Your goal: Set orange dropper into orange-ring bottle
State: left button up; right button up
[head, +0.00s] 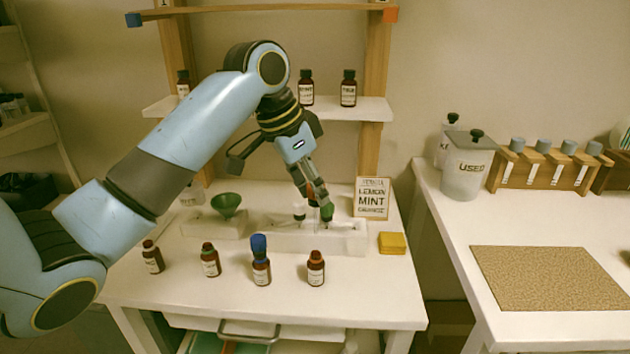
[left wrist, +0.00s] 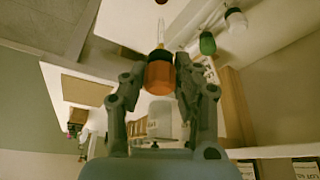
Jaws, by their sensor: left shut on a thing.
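My left gripper (head: 316,200) is over the white rack (head: 345,238) at the back of the table. In the left wrist view its fingers (left wrist: 160,72) are shut on the orange dropper (left wrist: 159,76), whose glass tip points away from the gripper. In the head view the dropper is mostly hidden by the fingers. Dark bottles stand in a front row: one at left (head: 152,260), one with a greenish neck (head: 210,263), one holding a blue dropper (head: 260,270), and one at right (head: 316,270) with a reddish-orange neck. The left bottle's neck also looks reddish; which has the orange ring is hard to tell.
A green dropper (head: 327,212) and a white dropper (head: 299,211) stand in the rack close to my gripper. A green funnel (head: 226,204), a recipe sign (head: 373,197) and a yellow sponge (head: 392,243) are nearby. The tabletop before the bottles is clear.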

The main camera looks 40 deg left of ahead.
aim_at(315, 230)
pick_arm(q)
jog(key=shift+f+b, duration=0.3)
jog(key=shift+f, duration=1.65)
pick_arm(e)
jog(key=shift+a+f, duration=0.35)
jog(key=shift+a, duration=0.1)
jog(key=shift+d+r, duration=0.2)
jog(key=shift+d, duration=0.1)
pick_arm(q)
jog(key=shift+f, duration=0.2)
pick_arm(e)
jog(key=shift+r, duration=0.3)
pick_arm(q)
jog(key=shift+f, duration=0.1)
jog(key=shift+f, duration=0.8)
jog(key=shift+f+b, duration=0.35)
jog(key=shift+f, duration=1.05)
pick_arm(e)
jog(key=shift+f, duration=0.65)
